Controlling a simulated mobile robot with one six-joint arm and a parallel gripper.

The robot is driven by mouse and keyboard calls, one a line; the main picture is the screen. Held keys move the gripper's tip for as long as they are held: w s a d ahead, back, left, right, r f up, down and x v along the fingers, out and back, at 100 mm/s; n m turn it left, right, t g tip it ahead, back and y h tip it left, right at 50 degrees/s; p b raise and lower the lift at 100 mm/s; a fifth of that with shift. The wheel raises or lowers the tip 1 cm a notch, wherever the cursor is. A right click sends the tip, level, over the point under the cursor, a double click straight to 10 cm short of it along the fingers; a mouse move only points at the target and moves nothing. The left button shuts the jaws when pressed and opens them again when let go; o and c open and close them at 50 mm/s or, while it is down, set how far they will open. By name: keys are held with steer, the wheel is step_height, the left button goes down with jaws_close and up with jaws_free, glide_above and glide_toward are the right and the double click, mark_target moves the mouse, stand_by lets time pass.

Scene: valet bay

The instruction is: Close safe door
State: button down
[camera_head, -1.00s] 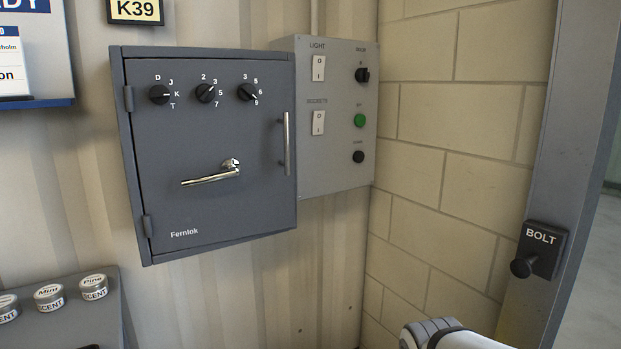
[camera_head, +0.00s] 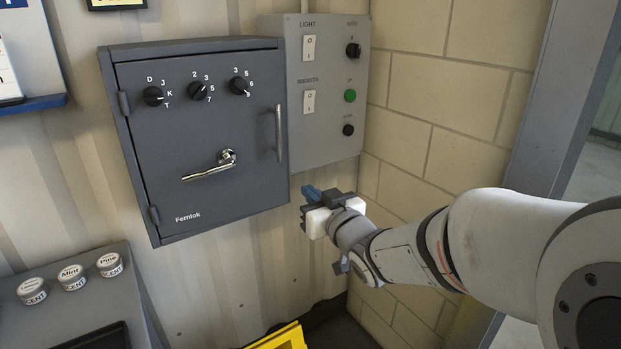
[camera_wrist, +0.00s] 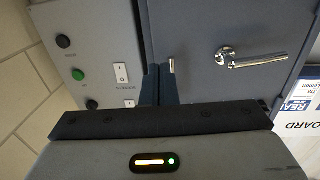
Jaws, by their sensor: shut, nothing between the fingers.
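The dark grey safe (camera_head: 150,140) hangs on the wall at the upper left of the head view. Its door (camera_head: 190,135) looks flush with the box, with hinges on the left and a vertical pull bar (camera_head: 279,133) on the right. The lever handle (camera_head: 210,166) sits mid-door, close to level, its tip to the left. The lever also shows in the wrist view (camera_wrist: 250,57). My gripper (camera_head: 308,193) is shut and empty, to the right of the safe's lower right corner. In the wrist view my shut fingers (camera_wrist: 149,86) point at the safe's edge beside the pull bar.
A grey switch panel (camera_head: 325,85) with switches and buttons is right of the safe. A block wall (camera_head: 430,100) lies farther right. A shelf with scent tins (camera_head: 72,277) is at lower left, and a yellow object (camera_head: 280,338) is below my gripper.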

mark_target(281, 165)
steer(key=p+x, duration=0.2)
steer(key=x, duration=1)
steer(key=shift+w+a+f, duration=0.1)
steer(key=shift+w, duration=0.25)
